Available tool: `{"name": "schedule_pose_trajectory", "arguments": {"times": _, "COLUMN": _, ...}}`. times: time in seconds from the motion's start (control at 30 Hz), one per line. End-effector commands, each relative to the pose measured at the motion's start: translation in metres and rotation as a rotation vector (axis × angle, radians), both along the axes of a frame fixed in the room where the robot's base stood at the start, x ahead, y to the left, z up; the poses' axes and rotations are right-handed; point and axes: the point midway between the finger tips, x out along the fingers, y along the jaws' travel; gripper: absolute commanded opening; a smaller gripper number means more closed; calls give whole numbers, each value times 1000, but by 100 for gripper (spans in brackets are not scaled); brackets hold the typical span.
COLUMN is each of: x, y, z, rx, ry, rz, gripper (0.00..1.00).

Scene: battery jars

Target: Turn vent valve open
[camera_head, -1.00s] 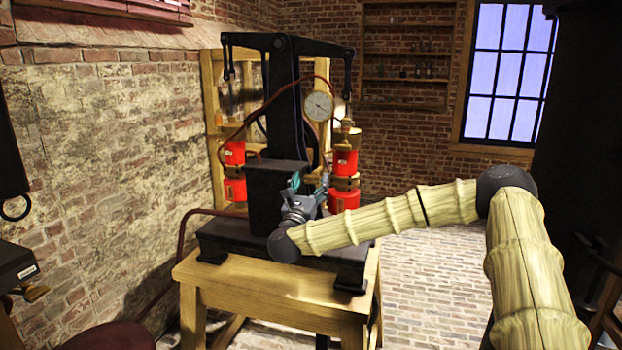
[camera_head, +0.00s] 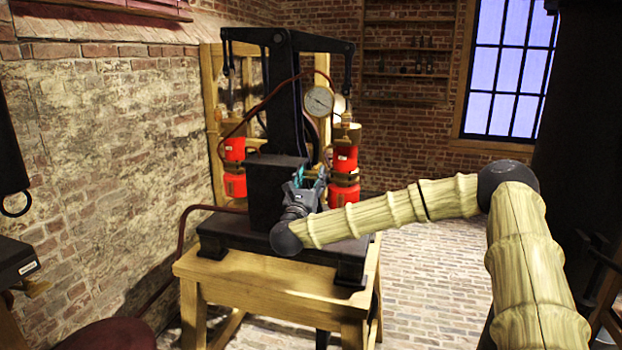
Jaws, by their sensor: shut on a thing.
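My gripper (camera_head: 309,178), with teal fingertips, is at the right side of the dark box at the foot of the black machine (camera_head: 285,110). It is shut on a small part there, which I take to be the vent valve. The valve is hidden behind the fingers and wrist, so I cannot see how far it is turned.
The machine stands on a wooden table (camera_head: 250,273). Red jars hang at its left (camera_head: 234,168) and right (camera_head: 344,175), the right one close to my gripper. A wooden frame (camera_head: 211,125) is behind.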

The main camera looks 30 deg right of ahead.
Motion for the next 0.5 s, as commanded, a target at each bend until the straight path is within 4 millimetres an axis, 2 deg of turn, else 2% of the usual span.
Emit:
{"name": "schedule_pose_trajectory", "arguments": {"times": 0.27, "x": -1, "y": -1, "z": -2, "rx": -86, "ry": 100, "rz": 0, "gripper": 22}}
{"name": "schedule_pose_trajectory", "arguments": {"times": 0.5, "x": -2, "y": -2, "z": -1, "rx": -224, "ry": 260, "rz": 0, "gripper": 22}}
